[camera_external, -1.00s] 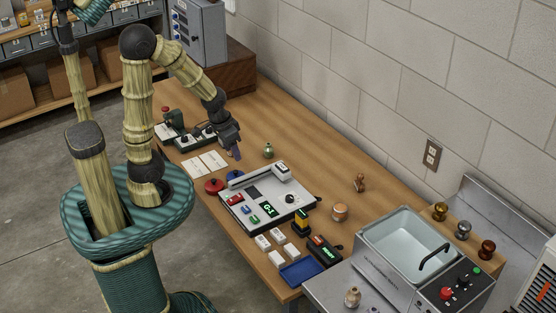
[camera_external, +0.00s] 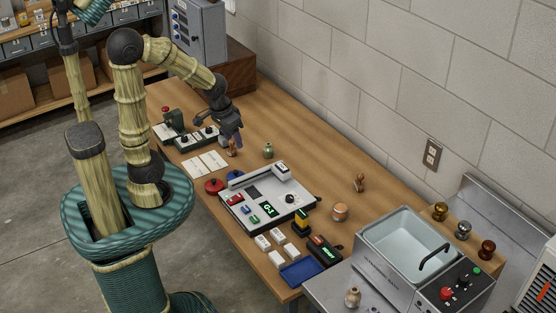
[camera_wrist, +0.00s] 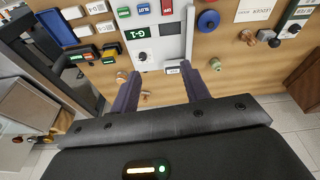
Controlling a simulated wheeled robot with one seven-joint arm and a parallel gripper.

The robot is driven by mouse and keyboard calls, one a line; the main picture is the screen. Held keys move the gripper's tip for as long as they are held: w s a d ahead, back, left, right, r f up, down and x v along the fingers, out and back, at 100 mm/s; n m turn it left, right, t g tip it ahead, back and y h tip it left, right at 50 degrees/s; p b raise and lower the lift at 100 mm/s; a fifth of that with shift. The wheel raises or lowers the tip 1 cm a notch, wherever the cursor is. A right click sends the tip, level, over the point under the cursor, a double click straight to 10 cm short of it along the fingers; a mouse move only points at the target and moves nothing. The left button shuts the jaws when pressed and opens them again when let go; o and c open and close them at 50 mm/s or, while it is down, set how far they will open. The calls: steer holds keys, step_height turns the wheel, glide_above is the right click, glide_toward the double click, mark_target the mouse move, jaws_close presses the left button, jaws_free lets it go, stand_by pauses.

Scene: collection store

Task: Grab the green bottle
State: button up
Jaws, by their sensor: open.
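The green bottle (camera_external: 268,151), small and round with a narrow neck, stands upright on the wooden table in the outside view, just behind the grey control board. My gripper (camera_external: 234,140) is to its left and above the table, apart from it. In the wrist view my gripper (camera_wrist: 163,84) shows two purple fingers spread wide with nothing held between them.
The control board (camera_external: 246,211) lies in front of the bottle. A small brown wooden piece (camera_external: 232,148) stands close below my gripper. The table behind the bottle is clear up to the wall.

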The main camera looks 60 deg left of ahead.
steer(key=w+a+f+n+t+h+b, duration=0.1)
steer(key=w+a+f+n+t+b, duration=0.15)
steer(key=w+f+n, duration=0.45)
steer(key=w+a+f+n+t+h+b, duration=0.15)
steer(key=w+a+n, duration=0.25)
steer(key=n, duration=0.7)
steer(key=w+a+r+n+t+y+b, duration=0.1)
steer(key=a+r+n+t+y, duration=0.15)
steer(key=a+r+n, duration=0.45)
steer(key=w+a+r+n+t+y+b, duration=0.15)
steer(key=a+n+t, duration=0.25)
steer(key=a+n, duration=0.55)
steer(key=n, duration=0.1)
glide_toward(269, 150)
steer(key=s+a+r, duration=0.1)
steer(key=s+r, duration=0.2)
steer(key=s, duration=0.1)
steer(key=shift+s+a+r+h, duration=0.15)
steer(key=shift+s+h, duration=0.05)
steer(key=shift+h, duration=0.05)
steer(key=x, duration=1.1)
steer(key=shift+w+p, duration=0.35)
steer(key=shift+p, duration=0.05)
